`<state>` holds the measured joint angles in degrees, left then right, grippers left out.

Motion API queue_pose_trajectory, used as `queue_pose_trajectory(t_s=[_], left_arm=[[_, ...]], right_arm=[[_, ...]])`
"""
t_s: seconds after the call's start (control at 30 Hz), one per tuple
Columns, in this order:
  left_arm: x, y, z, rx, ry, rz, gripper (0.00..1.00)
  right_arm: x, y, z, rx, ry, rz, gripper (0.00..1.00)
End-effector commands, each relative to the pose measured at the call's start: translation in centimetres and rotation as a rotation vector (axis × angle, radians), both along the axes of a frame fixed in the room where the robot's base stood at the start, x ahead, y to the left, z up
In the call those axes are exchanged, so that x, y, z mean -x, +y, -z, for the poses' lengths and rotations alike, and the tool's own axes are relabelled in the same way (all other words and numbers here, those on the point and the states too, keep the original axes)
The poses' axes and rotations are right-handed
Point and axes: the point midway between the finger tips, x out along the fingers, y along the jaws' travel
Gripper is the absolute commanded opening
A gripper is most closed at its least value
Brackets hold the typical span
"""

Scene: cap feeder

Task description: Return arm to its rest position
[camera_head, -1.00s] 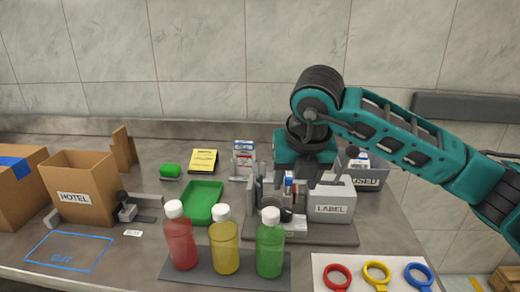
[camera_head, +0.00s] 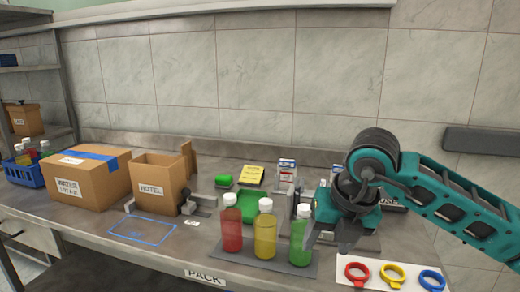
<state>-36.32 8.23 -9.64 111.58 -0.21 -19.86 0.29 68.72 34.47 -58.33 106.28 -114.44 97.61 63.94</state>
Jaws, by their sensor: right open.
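My right arm comes in from the right side of the head view, teal and black. Its wrist is bent so that my right gripper (camera_head: 345,245) points down above the bench, to the right of the green bottle. It is open, and I see nothing held in it. The arm hides most of the cap feeder and the bins behind it. My left arm and gripper are not in view.
Red (camera_head: 232,229), yellow (camera_head: 265,235) and green (camera_head: 300,240) bottles with white caps stand on a dark mat. A white board (camera_head: 410,277) with red, yellow and blue rings lies at front right.

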Motion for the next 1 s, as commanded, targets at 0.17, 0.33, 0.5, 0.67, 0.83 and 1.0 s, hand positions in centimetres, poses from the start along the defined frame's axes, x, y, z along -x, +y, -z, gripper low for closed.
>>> queue_pose_trajectory(t_s=[0.17,0.33,0.5,0.67,0.83,1.0], left_arm=[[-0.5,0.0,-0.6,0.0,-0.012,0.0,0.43],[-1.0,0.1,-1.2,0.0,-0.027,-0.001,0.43],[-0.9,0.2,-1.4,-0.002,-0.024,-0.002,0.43],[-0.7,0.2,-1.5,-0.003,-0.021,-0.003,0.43],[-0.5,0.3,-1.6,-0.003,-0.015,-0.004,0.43],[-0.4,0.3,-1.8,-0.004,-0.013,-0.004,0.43]], right_arm=[[4.3,6.7,3.0,-0.316,0.166,-0.197,0.59],[9.1,13.0,2.8,-0.748,0.313,-0.321,0.59],[11.4,16.4,-0.5,-1.278,0.407,-0.27,0.59],[9.6,15.3,-2.7,-1.728,0.42,-0.011,0.59],[5.9,10.5,-0.2,-2.064,0.374,0.474,0.59],[4.5,3.8,8.3,-2.163,0.305,1.114,0.59]])
